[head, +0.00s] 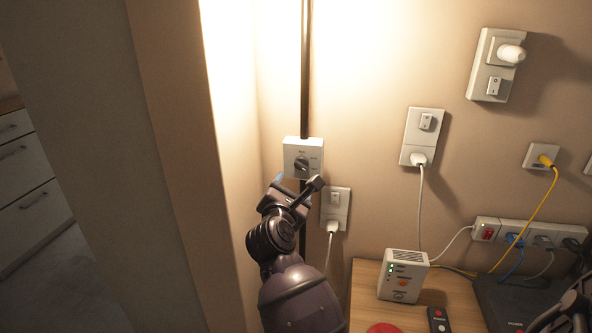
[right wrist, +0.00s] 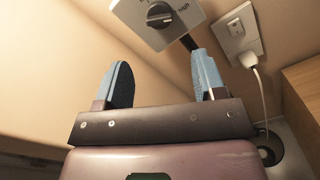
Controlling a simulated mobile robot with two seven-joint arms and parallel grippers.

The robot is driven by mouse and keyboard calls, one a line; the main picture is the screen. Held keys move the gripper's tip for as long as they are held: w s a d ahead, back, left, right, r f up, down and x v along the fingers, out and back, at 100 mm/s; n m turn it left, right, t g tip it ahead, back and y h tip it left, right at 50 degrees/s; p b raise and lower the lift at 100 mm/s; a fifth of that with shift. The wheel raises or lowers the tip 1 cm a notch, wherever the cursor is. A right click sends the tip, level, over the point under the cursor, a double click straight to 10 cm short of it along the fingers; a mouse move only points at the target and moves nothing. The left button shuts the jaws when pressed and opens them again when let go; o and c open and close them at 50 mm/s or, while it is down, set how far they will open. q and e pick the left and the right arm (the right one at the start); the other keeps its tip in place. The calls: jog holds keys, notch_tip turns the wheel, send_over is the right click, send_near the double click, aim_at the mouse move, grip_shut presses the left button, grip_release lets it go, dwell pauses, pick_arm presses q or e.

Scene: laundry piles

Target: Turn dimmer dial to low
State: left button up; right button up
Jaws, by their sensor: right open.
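The dimmer dial (head: 302,163) is a dark round knob on a white square plate (head: 290,147) on the wall, in line with a dark vertical conduit. In the right wrist view the dial (right wrist: 159,15) is at the top, beyond the fingertips, with the word "high" printed to its right. Its exact pointer setting is hard to read. My right gripper (head: 298,180) is just below the plate; in the right wrist view its blue-padded fingers (right wrist: 160,60) are spread apart and empty, not touching the dial.
A wall socket with a plug (head: 335,208) sits close to the right of my right gripper. A wall corner (head: 225,150) stands to the left. A wooden table (head: 365,290) below holds a white box (head: 403,276) and a remote (head: 438,320). Several cables hang at right.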

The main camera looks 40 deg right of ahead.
aim_at(299, 168)
jog(key=b+x, duration=0.1)
jog(key=x, duration=0.7)
pick_arm(q)
jog(key=shift+w+a+f, duration=0.15)
jog(key=shift+w+f, duration=0.1)
jog(key=shift+w, duration=0.15)
pick_arm(e)
jog(key=shift+w+d, duration=0.35)
jog(key=shift+d, duration=0.15)
jog(key=shift+c, duration=0.3)
jog(key=c, duration=0.9)
pick_arm(q)
jog(key=shift+s, duration=0.35)
pick_arm(e)
jog(key=shift+o, duration=0.2)
jog(key=shift+r, duration=0.1)
